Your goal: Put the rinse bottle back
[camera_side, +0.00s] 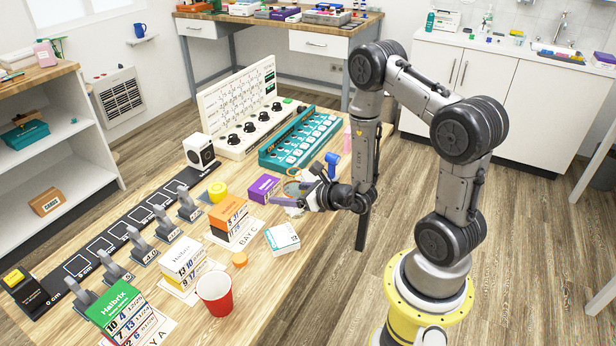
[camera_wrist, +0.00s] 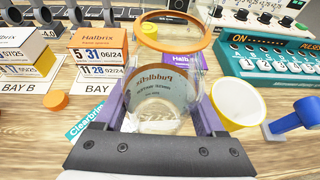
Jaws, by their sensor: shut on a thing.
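My gripper (camera_side: 306,196) is low over the right part of the wooden table. In the wrist view its purple fingers (camera_wrist: 163,100) are shut on a clear container (camera_wrist: 160,92) with a brown rim and printed lettering. The container's rim also shows beside the gripper in the side view (camera_side: 292,188). I cannot tell whether its base touches the table. No label in view reads as rinse bottle. A pink bottle-like thing (camera_side: 347,141) stands beyond the teal panel's right end, partly hidden by my arm. Another pink container (camera_side: 44,54) stands on the left shelf top.
A white cup with a yellow rim (camera_wrist: 238,104) and a blue tool (camera_wrist: 296,119) are close on the right. A teal switch panel (camera_side: 300,140), purple box (camera_side: 263,187), white carton (camera_side: 282,237), orange cap (camera_side: 239,259) and red cup (camera_side: 214,292) stand around. Stacked boxes fill the bays.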

